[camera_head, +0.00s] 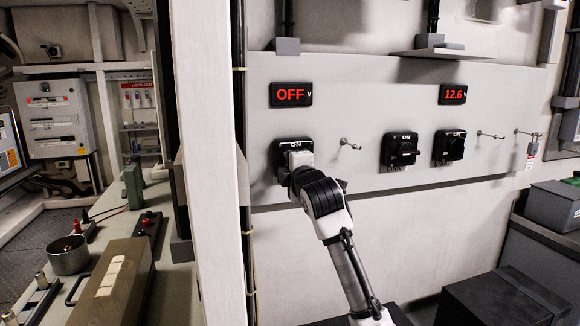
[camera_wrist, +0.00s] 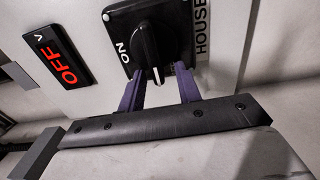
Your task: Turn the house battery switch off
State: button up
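The house battery switch (camera_wrist: 152,35) is a black panel switch with a dark knob, an ON mark and a HOUSE label. In the wrist view the knob's white mark points toward the bottom of the picture, not at the ON mark. My gripper (camera_wrist: 158,78) has its two purple fingers spread, with the knob's end between them and gaps visible. Whether a finger touches the knob is unclear. In the head view my gripper (camera_head: 300,165) covers most of this switch (camera_head: 282,150), hiding its knob. The display above it (camera_head: 291,94) reads OFF V.
Two similar black switches, one (camera_head: 403,150) and another (camera_head: 449,147), sit to the right under a 12.6 V display (camera_head: 453,94). A white post (camera_head: 205,160) stands left. A grey box (camera_head: 553,205) is far right.

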jog(key=b+v, duration=0.3)
jog(key=v, duration=1.1)
